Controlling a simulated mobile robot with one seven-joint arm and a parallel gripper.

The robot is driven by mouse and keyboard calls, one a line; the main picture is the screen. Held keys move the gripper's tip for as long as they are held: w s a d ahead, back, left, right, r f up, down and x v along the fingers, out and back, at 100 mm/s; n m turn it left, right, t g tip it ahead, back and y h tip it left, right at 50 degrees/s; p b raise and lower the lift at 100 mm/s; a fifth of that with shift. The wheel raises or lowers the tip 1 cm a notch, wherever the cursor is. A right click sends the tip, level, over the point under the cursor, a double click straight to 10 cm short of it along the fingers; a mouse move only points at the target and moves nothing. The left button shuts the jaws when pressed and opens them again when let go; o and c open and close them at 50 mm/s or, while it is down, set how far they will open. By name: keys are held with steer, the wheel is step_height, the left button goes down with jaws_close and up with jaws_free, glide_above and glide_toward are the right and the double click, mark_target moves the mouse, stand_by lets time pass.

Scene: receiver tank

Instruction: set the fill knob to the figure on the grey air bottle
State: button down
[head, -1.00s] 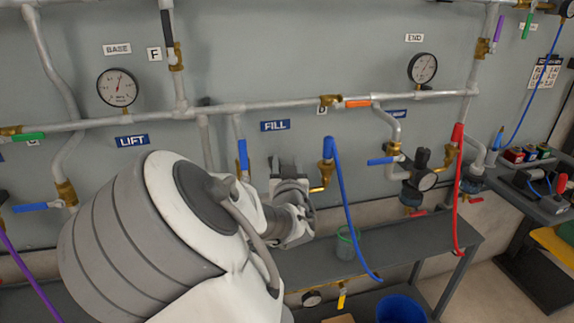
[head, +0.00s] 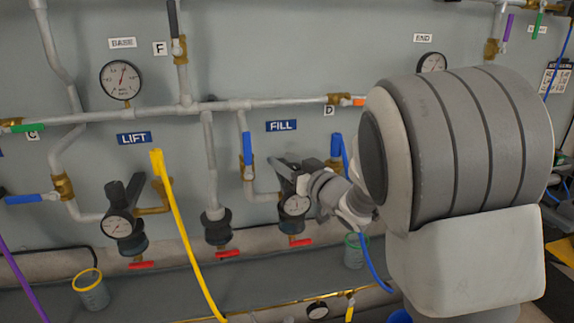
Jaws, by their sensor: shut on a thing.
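The blue FILL sign (head: 281,126) is on the wall in the middle of the head view. Below it is the fill regulator with its round gauge (head: 295,205) and a red-handled drain at the bottom. My gripper (head: 287,174) reaches in from the right at the top of this regulator and is shut on the fill knob. The fingers and wrist hide most of the knob, so its setting cannot be seen. The gauge needle is too small to read. I see no grey air bottle and no figure for it in this view.
To the left, the LIFT sign (head: 133,139) hangs above a regulator with a black knob and gauge (head: 118,227). A yellow hose (head: 180,230) and a blue hose (head: 372,262) hang nearby. A blue-handled valve (head: 247,150) is close left of my gripper. My arm hides the right side.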

steer(key=shift+s+a+n+g+y+p, duration=0.2)
steer(key=shift+n+g+y+p, duration=0.15)
steer(key=shift+n+g+y, duration=0.5)
steer(key=shift+s+a+n+g+y+p, duration=0.15)
steer(key=shift+n+g+y+p, duration=0.15)
steer(key=shift+n+g+y, duration=0.55)
steer(key=shift+c, duration=1.8)
jaws_free()
steer(key=p+v, duration=0.3)
steer(key=v, duration=1.4)
steer(key=shift+d, duration=0.25)
steer(key=shift+w, duration=0.1)
